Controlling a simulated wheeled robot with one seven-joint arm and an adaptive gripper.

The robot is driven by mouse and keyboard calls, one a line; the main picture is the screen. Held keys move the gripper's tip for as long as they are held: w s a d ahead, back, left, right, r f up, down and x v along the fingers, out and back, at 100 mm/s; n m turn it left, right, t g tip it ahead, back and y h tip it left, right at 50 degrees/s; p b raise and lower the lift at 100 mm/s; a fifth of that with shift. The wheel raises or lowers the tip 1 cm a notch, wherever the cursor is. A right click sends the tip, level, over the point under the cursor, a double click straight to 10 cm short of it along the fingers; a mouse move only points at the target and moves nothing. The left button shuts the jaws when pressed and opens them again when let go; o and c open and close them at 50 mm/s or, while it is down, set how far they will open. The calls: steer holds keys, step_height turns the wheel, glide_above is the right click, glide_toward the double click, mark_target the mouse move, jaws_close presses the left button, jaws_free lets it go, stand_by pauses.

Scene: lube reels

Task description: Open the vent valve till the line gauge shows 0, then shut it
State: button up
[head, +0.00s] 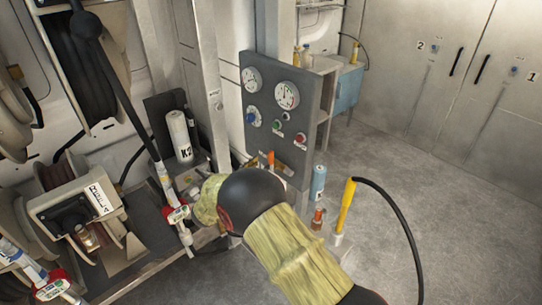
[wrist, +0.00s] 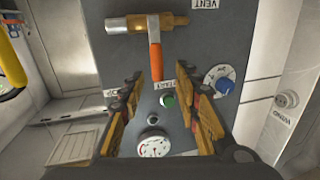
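The vent valve has an orange lever (wrist: 156,62) on a horizontal brass and steel body (wrist: 145,22), under an upside-down VENT label (wrist: 209,4). The lever stands square to the body; its orange end also shows in the head view (head: 270,159). My gripper (wrist: 158,88) is open, one finger on each side of the lever's free end, with gaps showing. In the head view my arm hides the gripper. The grey panel carries two gauges, a left one (head: 252,79) and a right one (head: 288,94). One gauge (wrist: 153,147) shows in the wrist view; its reading is too small to tell.
A blue knob (head: 253,117), a green button (head: 277,125) and a red button (head: 300,138) sit below the gauges. A yellow-handled tool with a black hose (head: 346,205) and a blue canister (head: 318,183) stand right of my arm. Hose reels (head: 80,200) fill the left.

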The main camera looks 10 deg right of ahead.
mark_target(271, 155)
steer(key=shift+r+b+x, duration=0.25)
steer(key=shift+b+x, duration=0.35)
steer(key=shift+x, duration=1.35)
steer(key=shift+r+b+x, duration=0.2)
steer(key=shift+b+x, duration=0.35)
steer(key=shift+x, duration=1.4)
steer(key=shift+s+d, duration=0.15)
steer(key=shift+c, duration=1.1)
jaws_close()
